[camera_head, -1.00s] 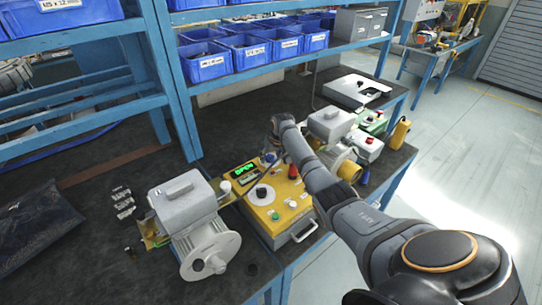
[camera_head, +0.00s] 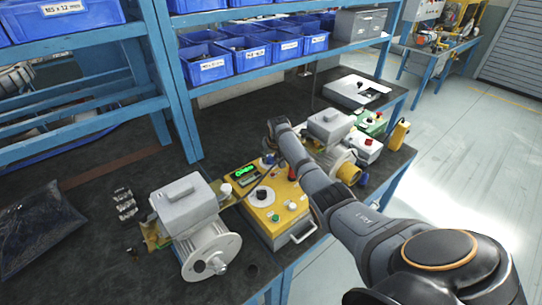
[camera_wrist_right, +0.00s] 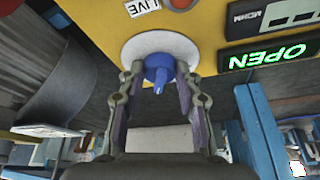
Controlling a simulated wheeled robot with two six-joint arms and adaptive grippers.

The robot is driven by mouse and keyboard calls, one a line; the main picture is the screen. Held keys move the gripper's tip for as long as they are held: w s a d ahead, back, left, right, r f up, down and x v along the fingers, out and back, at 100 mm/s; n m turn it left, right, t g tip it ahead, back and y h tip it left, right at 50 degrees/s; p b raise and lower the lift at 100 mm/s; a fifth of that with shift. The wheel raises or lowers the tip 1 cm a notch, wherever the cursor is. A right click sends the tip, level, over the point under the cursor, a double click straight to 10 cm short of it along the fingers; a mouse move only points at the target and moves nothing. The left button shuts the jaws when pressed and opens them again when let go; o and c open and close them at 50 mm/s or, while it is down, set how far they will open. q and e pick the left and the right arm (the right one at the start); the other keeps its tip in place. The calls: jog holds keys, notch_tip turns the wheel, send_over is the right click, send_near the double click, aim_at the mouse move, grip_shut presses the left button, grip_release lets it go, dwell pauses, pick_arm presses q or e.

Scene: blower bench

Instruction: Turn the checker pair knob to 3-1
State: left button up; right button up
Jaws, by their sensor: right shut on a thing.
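The checker is a yellow box (camera_head: 290,214) on the bench, with a white dial and black knob (camera_head: 262,193) on its top. Its green-lit display (camera_head: 246,172) reads OPEN in the right wrist view (camera_wrist_right: 282,57). In that view a blue knob (camera_wrist_right: 159,72) stands on a white round plate (camera_wrist_right: 150,44) on the yellow panel. My right gripper (camera_wrist_right: 158,80) is shut on the blue knob, one finger on each side. In the head view my right gripper (camera_head: 274,146) is over the far edge of the box, and its fingertips are hard to see. My left gripper is not in view.
A grey blower with a white flanged wheel (camera_head: 210,252) stands left of the checker. Another grey unit (camera_head: 330,124) and a red-buttoned box (camera_head: 368,148) stand to the right. Blue bins (camera_head: 208,68) fill the shelf behind.

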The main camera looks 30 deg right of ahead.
jog(key=shift+a+r+m+h+p, duration=0.15)
jog(key=shift+m+h+p, duration=0.25)
jog(key=shift+m, duration=0.4)
jog(key=shift+w+m, duration=0.1)
jog(key=shift+m, duration=0.7)
jog(key=shift+m+g+h, duration=0.5)
jog(key=shift+m+h, duration=0.2)
jog(key=shift+m, duration=0.8)
jog(key=o, duration=1.2)
jog(key=shift+c, duration=0.2)
jog(key=shift+a, duration=0.1)
jog(key=v, duration=1.1)
jog(key=shift+r, duration=0.35)
